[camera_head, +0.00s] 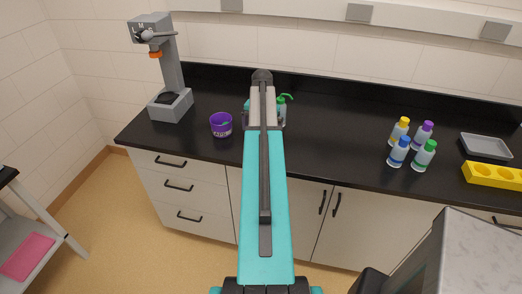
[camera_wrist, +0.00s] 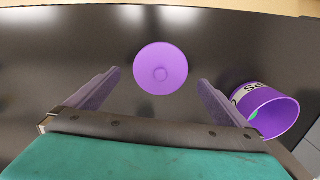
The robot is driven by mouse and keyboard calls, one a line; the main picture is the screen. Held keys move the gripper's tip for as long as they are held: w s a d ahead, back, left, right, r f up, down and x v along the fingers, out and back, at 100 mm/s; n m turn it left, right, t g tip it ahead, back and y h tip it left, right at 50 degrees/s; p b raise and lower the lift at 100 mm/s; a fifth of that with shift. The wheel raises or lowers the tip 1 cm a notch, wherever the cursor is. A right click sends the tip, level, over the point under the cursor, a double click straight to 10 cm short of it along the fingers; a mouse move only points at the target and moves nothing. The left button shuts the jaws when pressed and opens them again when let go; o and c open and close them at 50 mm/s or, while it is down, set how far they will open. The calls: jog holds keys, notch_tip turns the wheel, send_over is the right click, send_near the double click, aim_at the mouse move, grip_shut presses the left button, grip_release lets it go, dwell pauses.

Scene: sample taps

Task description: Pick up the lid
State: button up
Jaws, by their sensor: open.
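In the head view my arm hides the lid and the fingers. A purple open cup (camera_head: 221,125) with a pale label stands on the counter left of my arm. It also shows in the wrist view (camera_wrist: 281,118), right of my right finger.
A green-topped item (camera_head: 284,99) is partly hidden behind my arm. A grey microscope-like stand (camera_head: 172,103) is at the left. Several capped bottles (camera_head: 399,152), a grey tray (camera_head: 484,146) and a yellow rack (camera_head: 492,175) are at the right.

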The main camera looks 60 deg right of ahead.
jog(key=shift+f+b, duration=0.9)
jog(key=shift+f, duration=0.95)
jog(key=shift+c, duration=0.3)
jog(key=c, duration=1)
